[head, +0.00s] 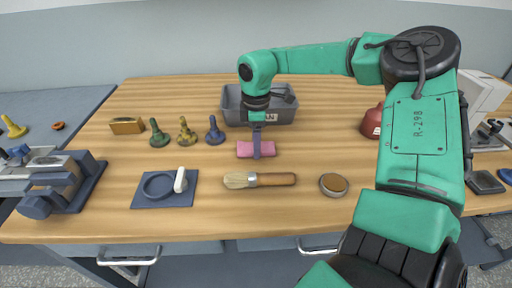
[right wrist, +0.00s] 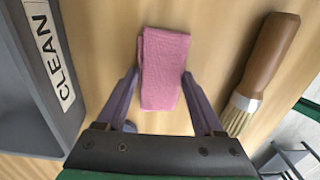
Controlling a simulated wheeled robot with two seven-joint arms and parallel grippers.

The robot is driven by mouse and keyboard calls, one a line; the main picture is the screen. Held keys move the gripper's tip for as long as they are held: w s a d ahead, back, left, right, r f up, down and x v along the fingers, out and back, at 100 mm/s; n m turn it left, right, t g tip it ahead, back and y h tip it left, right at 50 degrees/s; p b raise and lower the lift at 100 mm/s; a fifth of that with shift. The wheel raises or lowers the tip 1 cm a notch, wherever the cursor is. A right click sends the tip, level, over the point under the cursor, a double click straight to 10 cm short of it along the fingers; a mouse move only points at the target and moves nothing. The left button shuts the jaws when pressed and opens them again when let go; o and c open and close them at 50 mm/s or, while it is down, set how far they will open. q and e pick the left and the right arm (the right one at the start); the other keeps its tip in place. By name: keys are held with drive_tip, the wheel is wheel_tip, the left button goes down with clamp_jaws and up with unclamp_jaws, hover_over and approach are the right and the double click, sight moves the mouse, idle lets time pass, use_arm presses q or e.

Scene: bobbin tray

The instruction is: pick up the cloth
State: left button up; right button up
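The pink folded cloth (head: 243,149) lies on the wooden table in front of the grey bin. It also shows in the right wrist view (right wrist: 163,70), between my finger tips. My right gripper (head: 257,152) points down over the middle of the cloth. In the right wrist view its two purple fingers (right wrist: 160,75) stand apart, one at each long side of the cloth, very close to its edges. I cannot tell whether they touch it. The cloth looks flat, not lifted. My left gripper is in neither view.
The grey bin (head: 232,114), labelled CLEAN, is just behind the gripper. A brush (head: 262,180) lies in front of the cloth. A round tin (head: 333,185), a red container (head: 372,122), several bobbin-like pieces (head: 187,132) and a blue tray (head: 145,199) stand around.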

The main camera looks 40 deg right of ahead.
wheel_tip(320, 180, up, 20)
idle(0.4)
